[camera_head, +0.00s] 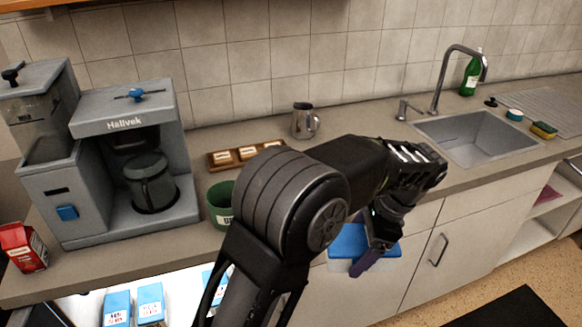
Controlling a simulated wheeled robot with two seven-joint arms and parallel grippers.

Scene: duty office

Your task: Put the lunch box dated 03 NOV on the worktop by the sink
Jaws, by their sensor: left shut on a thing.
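My left gripper (375,240) is shut on a lunch box with a blue lid (346,240) and a pale translucent body. It holds the box in front of the cupboard doors, below the worktop's front edge. My left arm hides part of the box, and no date can be read on it. The sink (480,138) is set into the grey worktop (378,141) at the right. My right gripper is not in view.
Several blue-topped items with white labels (150,300) stand in a bright space at lower left. A coffee machine (128,160), a green container (219,203), a wooden tray (226,162) and a metal jug (305,121) stand on the worktop.

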